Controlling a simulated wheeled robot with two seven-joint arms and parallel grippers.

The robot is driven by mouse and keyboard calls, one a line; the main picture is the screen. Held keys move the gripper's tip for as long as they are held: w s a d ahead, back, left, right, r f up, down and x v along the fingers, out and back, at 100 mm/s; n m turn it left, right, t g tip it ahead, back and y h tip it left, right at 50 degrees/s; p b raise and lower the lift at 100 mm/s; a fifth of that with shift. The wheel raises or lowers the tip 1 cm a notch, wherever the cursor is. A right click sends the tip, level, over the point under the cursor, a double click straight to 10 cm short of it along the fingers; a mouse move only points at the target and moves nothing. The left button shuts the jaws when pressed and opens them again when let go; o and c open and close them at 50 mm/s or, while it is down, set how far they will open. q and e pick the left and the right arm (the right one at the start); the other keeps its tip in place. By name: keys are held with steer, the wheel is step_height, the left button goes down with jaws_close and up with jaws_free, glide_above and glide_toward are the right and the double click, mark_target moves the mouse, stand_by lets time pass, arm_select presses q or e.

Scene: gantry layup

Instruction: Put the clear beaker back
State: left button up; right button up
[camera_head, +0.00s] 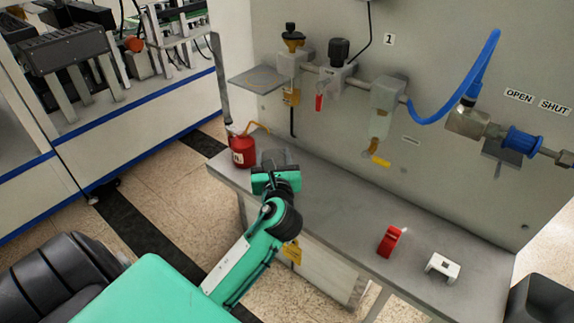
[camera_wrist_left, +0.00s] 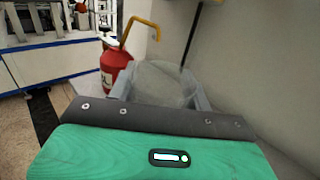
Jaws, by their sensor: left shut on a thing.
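The clear beaker (camera_head: 273,158) is at the left end of the grey bench (camera_head: 335,215), just past my left gripper (camera_head: 275,170). In the left wrist view the beaker (camera_wrist_left: 165,84) stands between the two grey fingers of my left gripper (camera_wrist_left: 162,92), which is shut on it. The beaker looks upright and empty. My gripper body hides its lower part, so I cannot tell whether its base touches the bench. My right gripper is not in view.
A red wash bottle (camera_head: 243,152) with a yellow spout stands close left of the beaker. Valves and a blue hose (camera_head: 478,75) are on the wall panel. The bench middle is clear.

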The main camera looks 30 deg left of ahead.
arm_select(q)
steer(key=w+f, duration=0.2)
steer(key=w, duration=0.1)
steer(key=w+f, duration=0.1)
steer(key=w, duration=0.1)
steer(key=shift+d, duration=0.15)
step_height(320, 180, down, 4)
steer(key=shift+r, duration=0.2)
steer(key=shift+w+f, duration=0.15)
steer(key=shift+w, duration=0.05)
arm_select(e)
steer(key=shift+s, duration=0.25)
arm_select(q)
steer(key=shift+f, duration=0.15)
steer(key=o, duration=1)
steer(key=shift+c, duration=0.2)
